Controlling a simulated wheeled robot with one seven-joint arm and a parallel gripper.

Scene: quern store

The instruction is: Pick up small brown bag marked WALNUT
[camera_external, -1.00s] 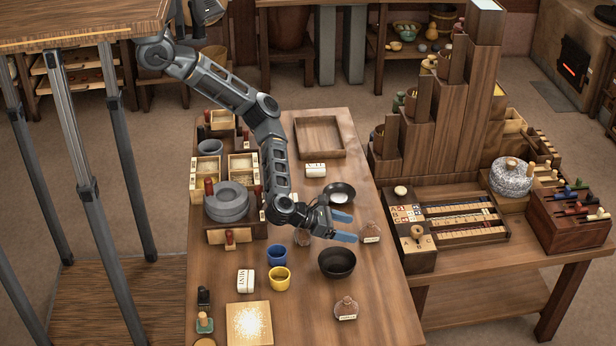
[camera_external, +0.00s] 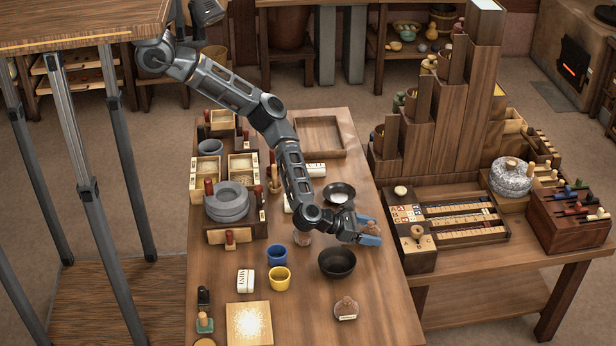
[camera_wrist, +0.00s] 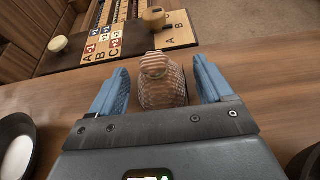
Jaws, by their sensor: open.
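My gripper (camera_external: 370,232) is open at the right edge of the long wooden table (camera_external: 310,312), its blue fingers pointing right. In the wrist view a small brown bag (camera_wrist: 163,84) with a tied top stands between my two blue fingers (camera_wrist: 162,92), with a gap on each side. In the external view this bag (camera_external: 373,226) is mostly hidden by the gripper. No lettering on it can be read from here. Another small brown bag (camera_external: 346,308) with a pale label stands nearer the front of the table.
A black bowl (camera_external: 337,263) stands just in front of my gripper and a dark pan (camera_external: 339,193) behind it. A blue cup (camera_external: 277,255), a yellow cup (camera_external: 280,279) and a white packet (camera_external: 247,281) stand to the left. A side table with a game board (camera_external: 462,221) is at the right.

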